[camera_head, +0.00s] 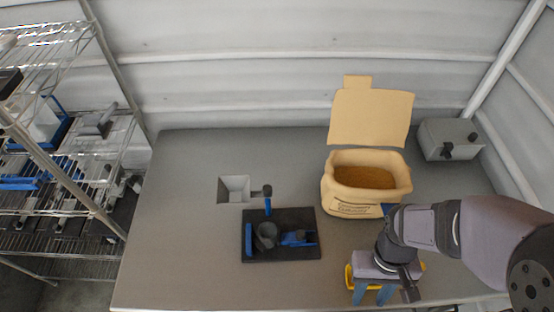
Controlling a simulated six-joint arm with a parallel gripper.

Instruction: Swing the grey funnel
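A square grey funnel-shaped opening (235,188) with sloping walls is set in the table, left of centre. A round dark grey cup-like piece (266,235) stands on the black tray (281,252) just in front of it; I cannot tell for sure which of the two is the grey funnel. My gripper (372,294) is at the front right of the table, well to the right of both. Its two blue fingers point down and are spread apart, with nothing visible between them. My gripper partly hides a yellow-edged item (349,276) behind it.
Blue tools (298,238) lie on the tray, and a blue-handled piece with a black knob (267,198) stands at its back edge. An open tan bag (352,197) of brown substrate stands behind my gripper. A grey box (447,139) is at back right. The table's left side is clear.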

